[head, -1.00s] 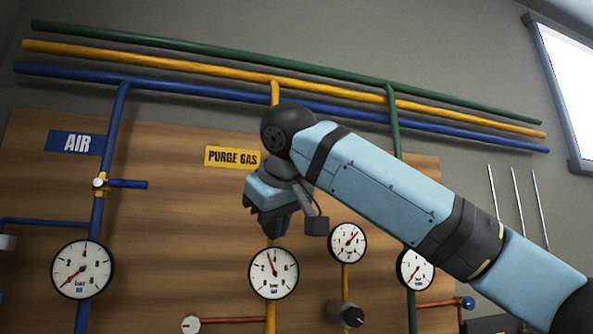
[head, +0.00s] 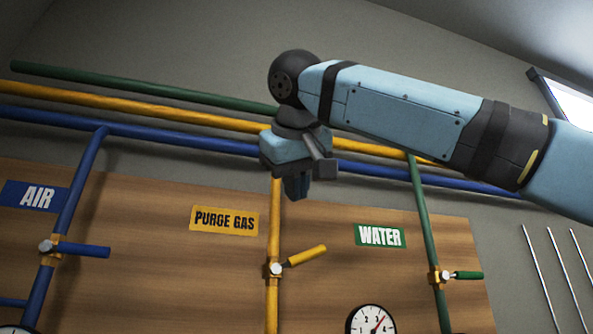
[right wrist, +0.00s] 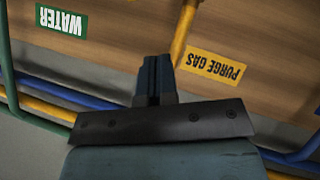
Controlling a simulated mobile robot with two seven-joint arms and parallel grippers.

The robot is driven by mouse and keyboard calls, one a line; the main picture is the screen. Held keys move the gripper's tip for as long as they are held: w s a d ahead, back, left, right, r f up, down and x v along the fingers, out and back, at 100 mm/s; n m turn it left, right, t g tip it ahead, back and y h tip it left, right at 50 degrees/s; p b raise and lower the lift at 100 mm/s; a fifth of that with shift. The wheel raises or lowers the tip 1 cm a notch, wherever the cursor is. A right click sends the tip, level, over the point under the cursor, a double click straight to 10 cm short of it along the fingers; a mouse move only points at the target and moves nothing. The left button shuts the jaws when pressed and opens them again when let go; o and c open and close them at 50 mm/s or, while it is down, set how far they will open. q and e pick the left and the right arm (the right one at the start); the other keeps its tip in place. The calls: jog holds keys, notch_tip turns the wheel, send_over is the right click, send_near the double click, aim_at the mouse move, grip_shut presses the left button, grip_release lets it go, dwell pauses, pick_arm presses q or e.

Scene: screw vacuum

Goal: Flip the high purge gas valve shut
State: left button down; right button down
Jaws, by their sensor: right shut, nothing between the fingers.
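The purge gas valve (head: 275,269) sits on the vertical yellow pipe below the yellow PURGE GAS label (head: 224,220). Its yellow handle (head: 306,256) points right and slightly up, across the pipe. My right gripper (head: 295,190) is shut and empty, fingers pointing down, above the valve handle in the head view and apart from it. In the right wrist view the shut fingers (right wrist: 154,70) show in front of the board, near the yellow pipe (right wrist: 184,32) and the upside-down PURGE GAS label (right wrist: 214,66). The valve handle is not visible there. My left gripper is not in view.
The air valve handle (head: 82,250) on the left and the green water valve handle (head: 467,275) on the right both point right. Green, yellow and blue pipes cross above the wooden board (head: 345,285). A gauge (head: 371,321) shows at the bottom edge.

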jog(key=p, duration=0.1)
send_over(301, 258)
jog(key=s, duration=0.2)
notch_tip(301, 258, down, 2)
jog(key=f, duration=0.1)
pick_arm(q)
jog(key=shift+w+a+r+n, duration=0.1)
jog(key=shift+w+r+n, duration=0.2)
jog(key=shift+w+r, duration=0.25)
pick_arm(e)
jog(key=shift+w+d+f, duration=0.15)
jog(key=shift+w+f, duration=0.05)
jog(key=shift+f, duration=0.6)
jog(key=shift+w+d+f, duration=0.1)
jog(key=shift+w+f, duration=0.1)
jog(key=shift+f, duration=0.6)
